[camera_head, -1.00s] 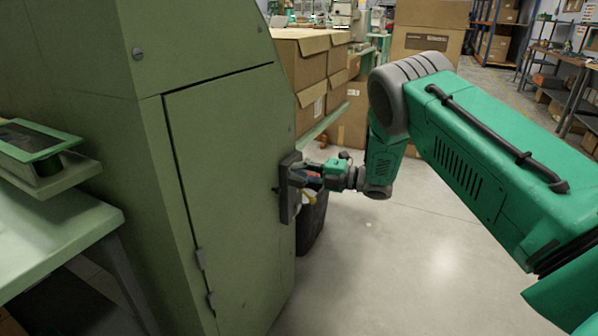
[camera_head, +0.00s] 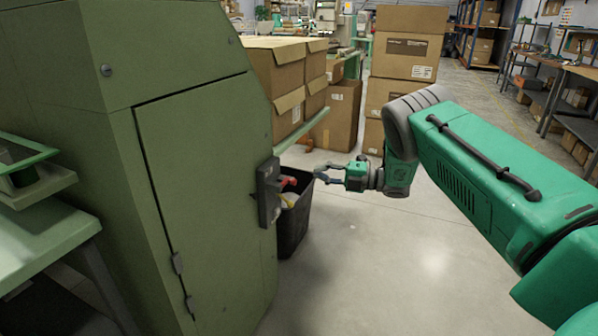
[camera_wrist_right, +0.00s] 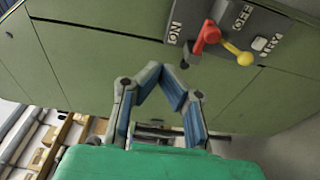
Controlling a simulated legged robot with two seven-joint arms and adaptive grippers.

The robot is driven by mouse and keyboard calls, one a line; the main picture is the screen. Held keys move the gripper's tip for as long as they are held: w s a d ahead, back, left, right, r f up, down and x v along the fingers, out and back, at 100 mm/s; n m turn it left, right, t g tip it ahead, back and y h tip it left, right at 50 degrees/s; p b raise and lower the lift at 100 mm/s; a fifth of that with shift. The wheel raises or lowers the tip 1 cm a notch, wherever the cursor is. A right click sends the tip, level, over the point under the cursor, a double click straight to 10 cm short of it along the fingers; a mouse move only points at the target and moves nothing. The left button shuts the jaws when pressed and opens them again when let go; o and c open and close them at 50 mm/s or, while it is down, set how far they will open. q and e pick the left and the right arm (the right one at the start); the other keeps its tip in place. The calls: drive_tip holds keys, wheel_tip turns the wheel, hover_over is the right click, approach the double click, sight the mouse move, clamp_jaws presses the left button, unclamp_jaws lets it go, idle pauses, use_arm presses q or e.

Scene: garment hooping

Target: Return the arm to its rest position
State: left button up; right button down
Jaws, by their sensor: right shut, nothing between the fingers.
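My right gripper (camera_head: 318,174) is in the head view, just right of the green machine cabinet (camera_head: 205,190), with clear space between it and the switch panel (camera_head: 267,193). In the wrist view its fingers (camera_wrist_right: 161,74) come together at the tips with nothing between them. The wrist view also shows the dark panel (camera_wrist_right: 225,22) with a red handle (camera_wrist_right: 207,37) and a yellow-knobbed lever (camera_wrist_right: 240,55), beyond the fingertips and apart from them. My right arm reaches in from the right of the head view. My left gripper is not in view.
A black bin (camera_head: 293,225) stands on the floor beside the cabinet, below the gripper. Cardboard boxes (camera_head: 405,55) are stacked behind. A pale green table (camera_head: 45,245) is at left. The floor (camera_head: 390,260) below my arm is open.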

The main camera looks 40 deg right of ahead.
drive_tip(key=s+a+f+m+g+h+p, duration=0.3)
drive_tip(key=s+a+f+m+h+p, duration=0.45)
drive_tip(key=s+a+f+m, duration=0.8)
use_arm(q)
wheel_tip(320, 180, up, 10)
drive_tip(key=p, duration=0.2)
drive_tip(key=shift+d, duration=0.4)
use_arm(e)
drive_tip(key=s+a+m+g+h, duration=0.1)
drive_tip(key=s+m+g, duration=0.2)
drive_tip(key=s, duration=0.6)
drive_tip(key=s+a+r+m+g+h, duration=0.1)
drive_tip(key=s+a+m+g+h, duration=0.1)
drive_tip(key=s, duration=0.8)
drive_tip(key=s+a+m+g+h, duration=0.1)
drive_tip(key=s+m+g, duration=0.4)
drive_tip(key=s, duration=0.4)
drive_tip(key=shift+s+a+r, duration=0.2)
drive_tip(key=shift+s+a, duration=0.05)
drive_tip(key=shift+a, duration=0.1)
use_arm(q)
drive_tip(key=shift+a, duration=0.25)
use_arm(e)
drive_tip(key=shift+a, duration=0.2)
